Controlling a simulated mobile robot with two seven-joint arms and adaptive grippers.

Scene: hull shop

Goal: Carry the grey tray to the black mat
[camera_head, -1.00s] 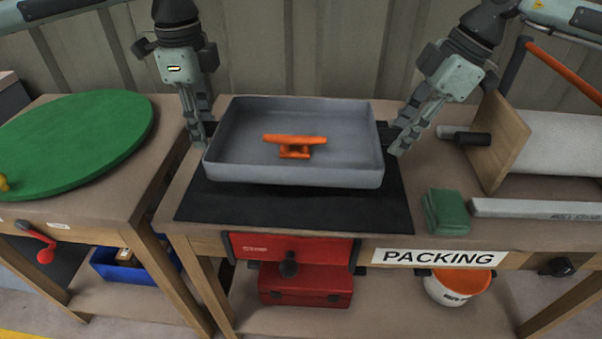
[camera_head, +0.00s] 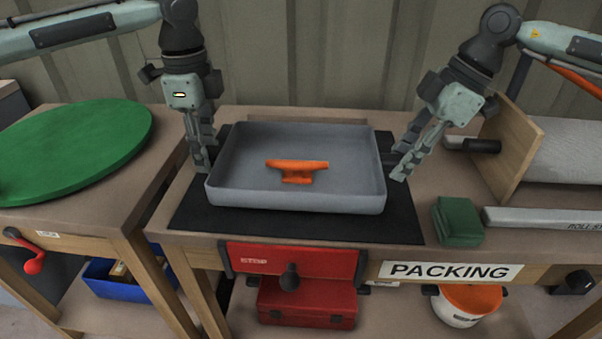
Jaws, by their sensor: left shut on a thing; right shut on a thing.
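The grey tray (camera_head: 295,198) is over the black mat (camera_head: 300,228) on the packing table, level, with mat showing around its front and sides. I cannot tell whether it touches the mat or hangs just above it. An orange cleat-shaped part (camera_head: 297,168) lies in the tray near its middle. My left gripper (camera_head: 205,165) is shut on the tray's left side. My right gripper (camera_head: 396,170) is shut on the tray's right side. The fingertips are partly hidden at the tray walls.
A green round board (camera_head: 75,148) lies on the left table. To the right of the mat are a green folded cloth (camera_head: 458,221), a long grey bar (camera_head: 545,219) and a roll with a wooden end plate (camera_head: 508,150). A red drawer (camera_head: 262,261) is below the tabletop.

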